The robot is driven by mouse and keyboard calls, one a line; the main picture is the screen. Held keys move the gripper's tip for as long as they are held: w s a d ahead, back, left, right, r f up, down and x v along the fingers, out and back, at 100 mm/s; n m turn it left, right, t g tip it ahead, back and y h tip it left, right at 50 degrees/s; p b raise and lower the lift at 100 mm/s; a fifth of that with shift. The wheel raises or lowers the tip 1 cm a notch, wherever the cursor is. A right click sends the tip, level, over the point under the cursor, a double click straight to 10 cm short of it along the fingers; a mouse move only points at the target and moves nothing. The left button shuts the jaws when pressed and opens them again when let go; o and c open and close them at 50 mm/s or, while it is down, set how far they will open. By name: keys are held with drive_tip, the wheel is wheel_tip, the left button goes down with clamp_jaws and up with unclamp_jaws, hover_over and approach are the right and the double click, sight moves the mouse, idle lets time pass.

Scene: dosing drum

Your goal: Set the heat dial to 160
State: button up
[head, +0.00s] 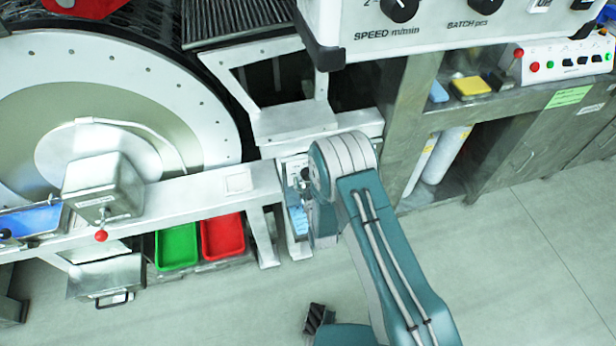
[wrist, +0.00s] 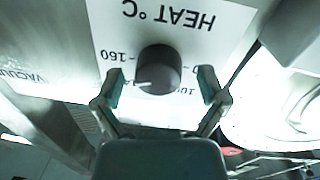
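The heat dial (wrist: 158,68) is a round black knob with a white pointer line, on a white plate (wrist: 205,50) lettered "HEAT °C", upside down in the wrist view. The pointer aims down-left in the picture, below the "160" mark at the left, so it is not on 160. Lower numbers are partly hidden by the knob and fingers. My gripper (wrist: 160,80) is open, with one finger on each side of the dial. Gaps show between fingers and knob. In the head view my arm mostly hides the dial and gripper.
A control box with a speed knob (head: 400,9) hangs at the top. The big drum (head: 60,90) is at the left, with a green tray (head: 177,246) and a red tray (head: 222,237) below. A bench (head: 510,105) stands at the right. The floor at lower right is clear.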

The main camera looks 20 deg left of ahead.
drive_tip(key=c, duration=1)
drive_tip(key=shift+o, duration=0.2)
drive_tip(key=m, duration=0.4)
drive_tip(key=shift+r+m, duration=0.1)
drive_tip(key=shift+m, duration=0.2)
drive_tip(key=o, duration=1.2)
drive_tip(key=shift+w+a, duration=0.1)
drive_tip(key=shift+c, duration=0.2)
drive_tip(key=v, duration=1.2)
